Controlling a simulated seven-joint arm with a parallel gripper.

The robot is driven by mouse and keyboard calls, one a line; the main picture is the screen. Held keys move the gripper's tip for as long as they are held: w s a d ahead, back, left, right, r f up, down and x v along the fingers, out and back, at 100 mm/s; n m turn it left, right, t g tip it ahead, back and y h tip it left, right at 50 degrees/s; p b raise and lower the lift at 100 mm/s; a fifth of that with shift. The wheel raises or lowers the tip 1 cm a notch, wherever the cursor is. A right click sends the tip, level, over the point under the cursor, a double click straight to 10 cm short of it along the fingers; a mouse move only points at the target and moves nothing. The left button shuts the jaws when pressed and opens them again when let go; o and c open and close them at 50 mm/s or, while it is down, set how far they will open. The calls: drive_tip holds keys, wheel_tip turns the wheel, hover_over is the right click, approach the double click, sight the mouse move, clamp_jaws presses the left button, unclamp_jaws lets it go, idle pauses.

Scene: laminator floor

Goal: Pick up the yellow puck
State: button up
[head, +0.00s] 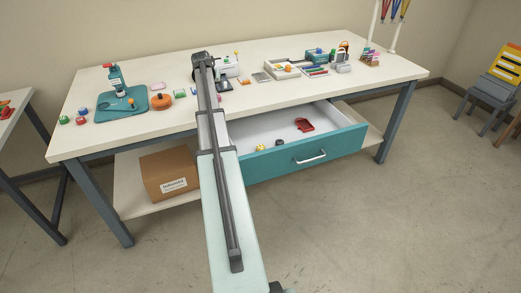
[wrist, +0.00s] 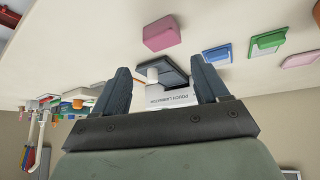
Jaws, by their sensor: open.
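A small round yellow thing (head: 260,147), which looks like the yellow puck, lies in the open drawer (head: 348,138) near its left front in the head view. My gripper is open; in the wrist view its two dark fingers (wrist: 161,82) stand apart with nothing held between them. In the head view my arm reaches over the table, left of the drawer, and its end (head: 202,58) is above the table's back part. The fingers are hidden there. The yellow thing does not show in the wrist view.
The drawer also holds a dark round thing (head: 279,142) and a red item (head: 304,125). The table (head: 150,120) bears a teal mat with a press (head: 117,80), an orange round thing (head: 161,101), a tray (head: 283,69) and a labelled white laminator (wrist: 175,100). A cardboard box (head: 168,172) sits below.

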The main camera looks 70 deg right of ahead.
drive_tip(key=s, duration=0.3)
drive_tip(key=s+d+f+m, duration=0.1)
drive_tip(key=s, duration=0.3)
drive_tip(key=s+d+m+g, duration=0.1)
drive_tip(key=s, duration=0.2)
drive_tip(key=shift+s+d+f+y, duration=0.2)
drive_tip(key=shift+s+f+y, duration=0.1)
drive_tip(key=shift+s+y, duration=0.1)
drive_tip(key=s+f+m, duration=0.1)
drive_tip(key=s+f, duration=0.1)
drive_tip(key=s, duration=0.3)
drive_tip(key=m+g+y, duration=0.1)
drive_tip(key=m+y, duration=0.1)
drive_tip(key=y, duration=0.2)
approach(261, 147)
drive_tip(key=f, duration=0.3)
drive_tip(key=d+f, duration=0.1)
drive_tip(key=f, duration=0.5)
drive_tip(key=shift+w+d, duration=0.2)
drive_tip(key=c, duration=1.2)
drive_tip(key=shift+o, duration=0.2)
